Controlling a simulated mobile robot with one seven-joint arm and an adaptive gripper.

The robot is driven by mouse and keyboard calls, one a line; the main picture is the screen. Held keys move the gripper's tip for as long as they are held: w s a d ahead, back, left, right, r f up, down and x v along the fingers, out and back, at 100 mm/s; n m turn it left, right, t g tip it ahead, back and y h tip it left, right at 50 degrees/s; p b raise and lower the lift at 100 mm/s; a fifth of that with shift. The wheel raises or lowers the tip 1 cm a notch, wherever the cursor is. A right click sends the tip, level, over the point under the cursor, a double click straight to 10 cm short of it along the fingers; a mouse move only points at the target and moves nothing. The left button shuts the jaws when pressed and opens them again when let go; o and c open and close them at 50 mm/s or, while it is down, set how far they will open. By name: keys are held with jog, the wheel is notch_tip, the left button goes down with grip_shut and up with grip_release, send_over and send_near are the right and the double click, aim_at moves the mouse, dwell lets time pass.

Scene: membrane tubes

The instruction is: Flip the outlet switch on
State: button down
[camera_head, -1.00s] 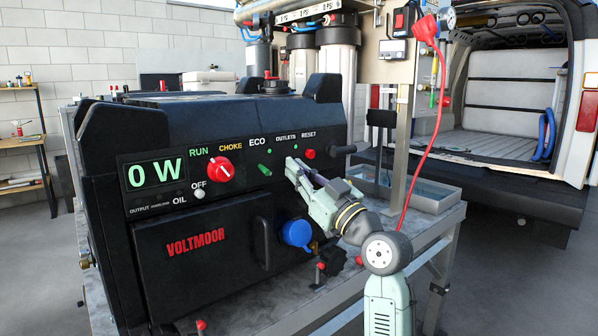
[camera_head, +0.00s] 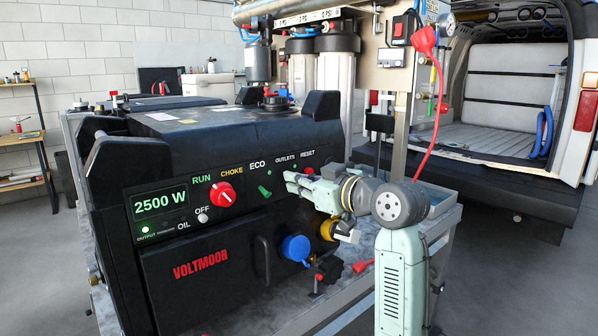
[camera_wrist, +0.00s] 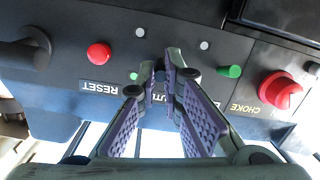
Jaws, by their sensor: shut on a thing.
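The outlet switch sits under the OUTLETS label (camera_head: 284,157), mostly hidden by my fingers. My gripper (camera_head: 290,181) is at the panel between the green ECO switch (camera_head: 264,191) and the red RESET button (camera_head: 309,171). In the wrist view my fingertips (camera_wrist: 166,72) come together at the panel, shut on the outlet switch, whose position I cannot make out. A green light (camera_wrist: 133,76) shows beside them.
The red choke knob (camera_head: 222,195) is left of the ECO switch. A blue socket cover (camera_head: 295,248) and a yellow one (camera_head: 328,230) sit below my gripper. A red cable (camera_head: 431,130) hangs at the right, near my arm. A van stands behind.

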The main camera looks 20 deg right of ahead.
jog(key=shift+a+r+g+p, duration=0.1)
jog(key=shift+r+g+p, duration=0.35)
jog(key=shift+p, duration=0.3)
jog(key=shift+f+g+h, duration=0.2)
jog(key=shift+g+h, duration=0.05)
jog(key=shift+h, duration=0.05)
jog(key=c, duration=1.7)
grip_release()
jog(key=v, duration=1.2)
